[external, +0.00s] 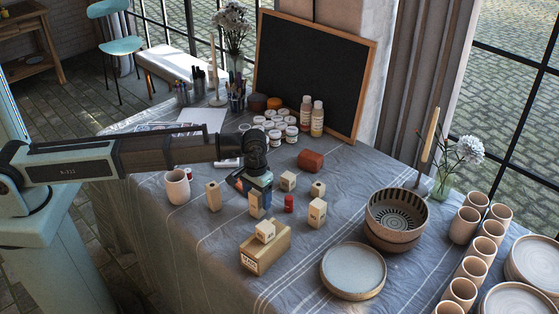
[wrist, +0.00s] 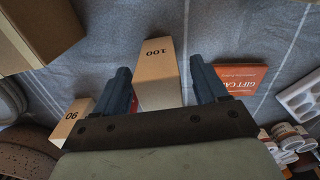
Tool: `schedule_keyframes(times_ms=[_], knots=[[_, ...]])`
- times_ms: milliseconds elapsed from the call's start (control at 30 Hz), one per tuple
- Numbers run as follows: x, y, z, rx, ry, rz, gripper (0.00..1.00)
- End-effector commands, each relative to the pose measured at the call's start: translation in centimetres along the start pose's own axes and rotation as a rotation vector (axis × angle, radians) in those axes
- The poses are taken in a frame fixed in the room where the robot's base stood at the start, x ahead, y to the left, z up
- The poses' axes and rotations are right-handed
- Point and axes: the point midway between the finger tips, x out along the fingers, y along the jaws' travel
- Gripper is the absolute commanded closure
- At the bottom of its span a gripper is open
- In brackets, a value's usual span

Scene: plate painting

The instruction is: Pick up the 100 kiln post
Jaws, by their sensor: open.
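The 100 kiln post (wrist: 157,75) is a pale wooden block with "100" printed at its end. In the wrist view it lies between the two blue fingers of my gripper (wrist: 160,68), with a visible gap on the right; contact on the left is hard to judge. In the external view my gripper (external: 259,190) is low over the table, around a wooden post (external: 254,207) that it partly hides. The fingers are open. A post marked 90 (wrist: 75,112) shows at the lower left of the wrist view.
Other wooden posts stand close by, one at left (external: 213,196) and one at right (external: 317,213). A small red cylinder (external: 289,203) is just right of my gripper. A long wooden box (external: 264,252) with a block on top is in front. A cup (external: 177,187) stands left.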

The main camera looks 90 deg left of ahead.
Motion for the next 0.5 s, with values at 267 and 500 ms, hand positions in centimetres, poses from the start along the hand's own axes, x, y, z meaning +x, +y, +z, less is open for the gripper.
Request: schedule_keyframes(times_ms=[267,500], knots=[[2.3,0.0,0.0,0.0,0.0,0.0,0.28],[2.3,0.0,0.0,0.0,0.0,0.001,0.34]])
